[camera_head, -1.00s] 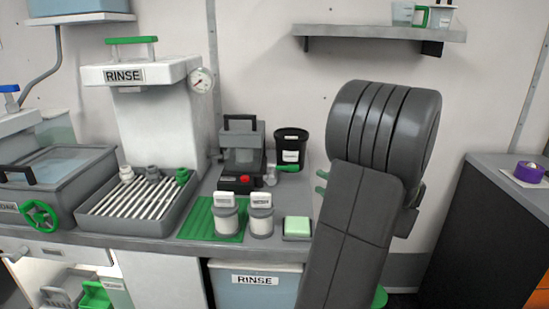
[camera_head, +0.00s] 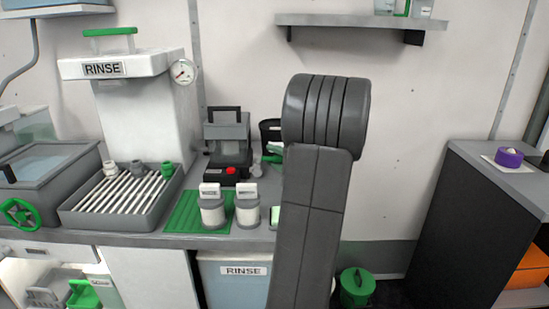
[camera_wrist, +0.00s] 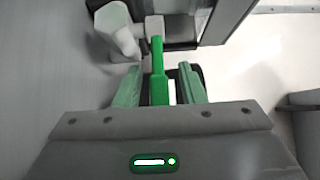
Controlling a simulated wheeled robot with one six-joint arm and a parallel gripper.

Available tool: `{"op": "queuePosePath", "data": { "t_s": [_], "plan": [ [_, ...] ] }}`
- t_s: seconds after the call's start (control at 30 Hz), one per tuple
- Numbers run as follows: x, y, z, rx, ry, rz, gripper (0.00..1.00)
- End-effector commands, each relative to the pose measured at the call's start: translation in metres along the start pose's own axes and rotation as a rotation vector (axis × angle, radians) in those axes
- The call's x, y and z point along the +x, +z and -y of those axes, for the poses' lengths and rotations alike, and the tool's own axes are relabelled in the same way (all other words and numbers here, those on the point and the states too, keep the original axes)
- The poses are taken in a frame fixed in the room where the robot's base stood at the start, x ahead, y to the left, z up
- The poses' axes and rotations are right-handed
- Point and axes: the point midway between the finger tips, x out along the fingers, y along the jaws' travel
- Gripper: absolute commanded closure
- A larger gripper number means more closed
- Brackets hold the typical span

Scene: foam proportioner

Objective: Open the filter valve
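In the wrist view a slim green lever (camera_wrist: 157,72) stands between the two pale green fingers of my gripper (camera_wrist: 160,70). The fingers are apart, with gaps beside the lever, so the gripper is open. A pale grey rounded part (camera_wrist: 118,30) is beyond the lever, to its left. I see no label naming the filter valve. In the head view my arm hides my gripper. A black container (camera_head: 268,132) is partly covered by the arm, with a green piece (camera_head: 273,148) at its front. A green handwheel (camera_head: 22,213) is on the grey basin at the left.
The counter holds a slatted tray (camera_head: 72,222), a black and grey machine with a red button (camera_head: 230,171) and two lidded jars on a green mat (camera_head: 183,215). A shelf (camera_head: 360,22) hangs above. A dark cabinet (camera_head: 450,225) stands right, with a green bin (camera_head: 356,287) near it.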

Motion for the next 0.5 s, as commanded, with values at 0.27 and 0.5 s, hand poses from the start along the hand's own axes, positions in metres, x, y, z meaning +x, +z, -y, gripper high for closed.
{"op": "queuePosePath", "data": {
  "t_s": [0.27,0.5],
  "plan": [
    [0.0002,-0.0001,-0.0002,0.0,0.0,0.0,0.73],
    [0.0,-0.0001,-0.0002,0.0,0.0,0.0,1.0]
  ]
}}
